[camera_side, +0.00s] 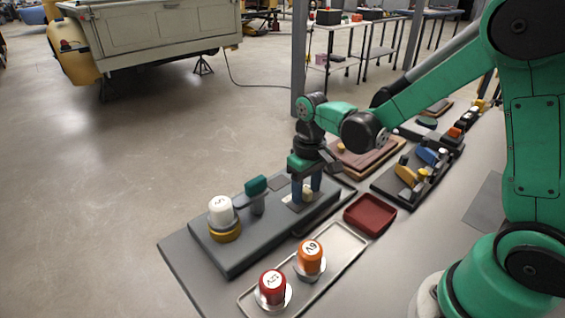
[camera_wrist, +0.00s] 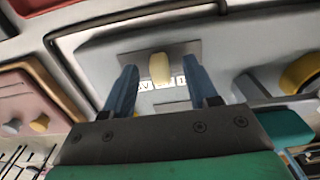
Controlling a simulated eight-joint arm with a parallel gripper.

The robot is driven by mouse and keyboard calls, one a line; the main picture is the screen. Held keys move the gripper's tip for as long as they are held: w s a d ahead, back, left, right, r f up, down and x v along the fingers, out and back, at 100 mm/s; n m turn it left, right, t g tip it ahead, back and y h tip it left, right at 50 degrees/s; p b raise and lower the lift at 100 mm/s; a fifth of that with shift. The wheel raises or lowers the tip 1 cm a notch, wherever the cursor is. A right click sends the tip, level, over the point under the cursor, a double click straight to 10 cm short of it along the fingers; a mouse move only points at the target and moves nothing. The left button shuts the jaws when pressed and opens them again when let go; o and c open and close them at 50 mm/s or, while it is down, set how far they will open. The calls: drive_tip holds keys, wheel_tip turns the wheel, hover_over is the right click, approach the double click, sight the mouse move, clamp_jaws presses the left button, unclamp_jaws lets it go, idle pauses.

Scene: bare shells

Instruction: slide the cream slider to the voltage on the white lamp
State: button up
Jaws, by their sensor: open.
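The cream slider (camera_wrist: 159,68) stands on a grey plate on the panel in the wrist view. My gripper (camera_wrist: 160,75) is open, with one blue finger on each side of the slider and a gap to each. A row of white voltage labels (camera_wrist: 144,87) lies beside the slider, partly hidden and not fully readable. In the side view my gripper (camera_side: 306,191) is low over the right part of the grey panel (camera_side: 235,262) and hides most of the slider. The white lamp (camera_side: 221,211) sits in a yellow ring on the panel's left; its small marking looks like 5V.
A lever with a green handle (camera_side: 257,185) stands between the white lamp and my gripper. A tray (camera_side: 342,252) in front holds an orange lamp (camera_side: 310,256) and a red lamp (camera_side: 272,286). A red dish (camera_side: 370,214) and a dark board with clamps (camera_side: 378,187) are to the right.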

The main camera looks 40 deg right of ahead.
clamp_jaws()
idle(1.3)
